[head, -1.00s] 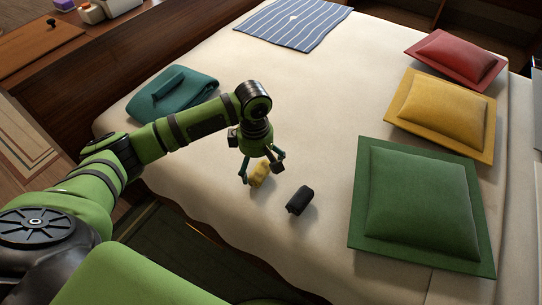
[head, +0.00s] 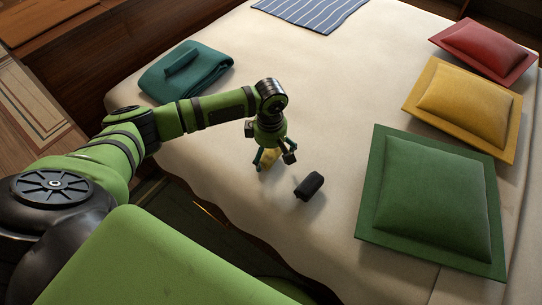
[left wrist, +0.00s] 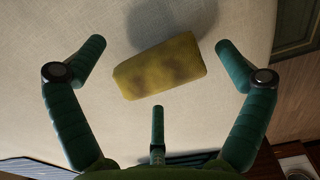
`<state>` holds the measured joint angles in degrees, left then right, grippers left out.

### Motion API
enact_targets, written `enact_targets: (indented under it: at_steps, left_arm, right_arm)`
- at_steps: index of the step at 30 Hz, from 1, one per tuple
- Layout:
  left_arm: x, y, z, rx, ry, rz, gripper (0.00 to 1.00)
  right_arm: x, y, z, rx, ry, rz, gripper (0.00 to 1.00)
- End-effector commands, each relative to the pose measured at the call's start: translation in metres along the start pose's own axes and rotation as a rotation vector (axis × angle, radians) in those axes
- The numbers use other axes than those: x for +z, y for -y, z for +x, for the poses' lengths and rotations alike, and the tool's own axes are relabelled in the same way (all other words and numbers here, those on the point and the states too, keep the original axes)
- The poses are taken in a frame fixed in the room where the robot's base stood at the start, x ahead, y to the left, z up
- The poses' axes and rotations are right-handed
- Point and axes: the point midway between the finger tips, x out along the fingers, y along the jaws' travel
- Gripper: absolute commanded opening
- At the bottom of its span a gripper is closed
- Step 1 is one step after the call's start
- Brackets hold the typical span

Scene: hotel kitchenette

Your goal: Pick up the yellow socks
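The yellow socks (left wrist: 160,68) are a rolled bundle lying on the cream bed cover. In the left wrist view they lie between the spread fingers of my left gripper (left wrist: 158,85), with a gap on each side. In the head view my left gripper (head: 272,158) points down over the yellow socks (head: 270,157), and its fingers hide part of them. The gripper is open and does not visibly touch the socks. My right gripper does not show in either view.
A black rolled bundle (head: 309,186) lies just right of the yellow socks. Green (head: 430,205), yellow (head: 463,105) and red (head: 484,50) pillows lie along the right. A folded teal cloth (head: 185,72) and a striped cloth (head: 312,12) lie farther back. The near bed edge is close.

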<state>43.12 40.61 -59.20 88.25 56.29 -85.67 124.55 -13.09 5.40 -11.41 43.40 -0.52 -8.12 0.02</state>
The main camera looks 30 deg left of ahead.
Motion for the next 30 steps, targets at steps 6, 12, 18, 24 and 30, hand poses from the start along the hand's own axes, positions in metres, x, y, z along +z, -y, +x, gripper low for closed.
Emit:
enact_targets:
  at_steps: [6, 12, 18, 24, 30]
  left_arm:
    - [0.000, 0.000, 0.000, -0.001, 0.000, 0.000, 0.32]
    - [0.000, 0.000, 0.000, -0.001, 0.000, 0.000, 0.32]
    - [0.000, 0.001, -0.002, -0.002, 0.000, 0.000, 0.32]
    - [0.000, 0.000, -0.019, 0.001, 0.002, 0.000, 0.32]
    - [0.014, -0.002, -0.049, 0.001, 0.007, 0.007, 0.32]
  right_arm:
    - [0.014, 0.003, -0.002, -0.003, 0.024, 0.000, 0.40]
    - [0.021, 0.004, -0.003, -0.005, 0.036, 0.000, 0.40]
    - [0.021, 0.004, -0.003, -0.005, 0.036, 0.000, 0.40]
    - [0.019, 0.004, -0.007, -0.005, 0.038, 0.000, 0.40]
    - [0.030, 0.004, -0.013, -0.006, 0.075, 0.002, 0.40]
